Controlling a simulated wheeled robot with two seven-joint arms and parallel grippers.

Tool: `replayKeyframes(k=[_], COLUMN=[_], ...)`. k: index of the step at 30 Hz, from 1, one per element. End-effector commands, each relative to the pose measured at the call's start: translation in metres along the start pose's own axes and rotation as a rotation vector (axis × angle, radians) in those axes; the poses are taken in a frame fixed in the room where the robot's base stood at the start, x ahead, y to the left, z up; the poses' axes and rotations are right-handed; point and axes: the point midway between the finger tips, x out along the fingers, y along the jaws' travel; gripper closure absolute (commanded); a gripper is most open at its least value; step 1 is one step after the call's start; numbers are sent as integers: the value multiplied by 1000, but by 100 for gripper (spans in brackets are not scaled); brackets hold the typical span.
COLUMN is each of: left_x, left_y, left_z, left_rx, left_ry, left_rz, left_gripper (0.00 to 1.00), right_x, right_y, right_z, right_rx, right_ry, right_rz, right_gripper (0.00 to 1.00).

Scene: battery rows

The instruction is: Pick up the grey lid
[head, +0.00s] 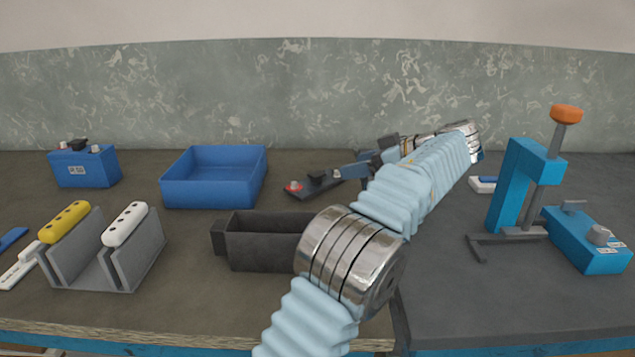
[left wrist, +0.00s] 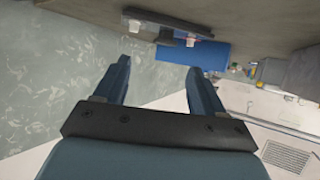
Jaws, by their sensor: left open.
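The grey lid (head: 318,183) is a flat dark piece with a raised middle grip, a red-ringed post and a second knob. It lies on the table right of the blue bin. My left gripper (head: 350,170) is at its right end, fingers pointing left; whether they touch it is unclear. In the left wrist view the lid (left wrist: 168,28) shows beyond the open, empty fingers (left wrist: 162,78). My right gripper is not in view.
An empty blue bin (head: 213,198) and a dark open box (head: 262,246) stand near the lid. A blue battery (head: 85,168), a grey rack (head: 88,275) and a blue press (head: 512,185) stand around. My left arm covers the middle.

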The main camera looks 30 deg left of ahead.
Motion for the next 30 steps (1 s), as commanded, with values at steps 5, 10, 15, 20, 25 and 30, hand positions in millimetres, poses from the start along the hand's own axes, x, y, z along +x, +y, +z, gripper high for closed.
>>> replayKeyframes(k=[5, 10, 15, 20, 25, 30], left_x=[34, 48, 72, 93, 97, 97], left_y=[-1, -1, -8, -8, -8, -8], left_z=[0, -1, -4, -3, -2, -2], left_rx=[0, 0, 1, 0, 0, 0], left_ry=[0, 0, -1, 0, 0, 0], left_rz=[-2, -1, -1, -1, 2, 1], left_gripper=[30, 30, 30, 30, 30, 40], right_x=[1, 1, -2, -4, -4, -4], right_y=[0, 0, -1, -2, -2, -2], right_z=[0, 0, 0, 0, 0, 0], right_rx=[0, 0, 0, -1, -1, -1], right_ry=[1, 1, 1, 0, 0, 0], right_rz=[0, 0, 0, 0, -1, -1], right_gripper=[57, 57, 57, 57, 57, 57])
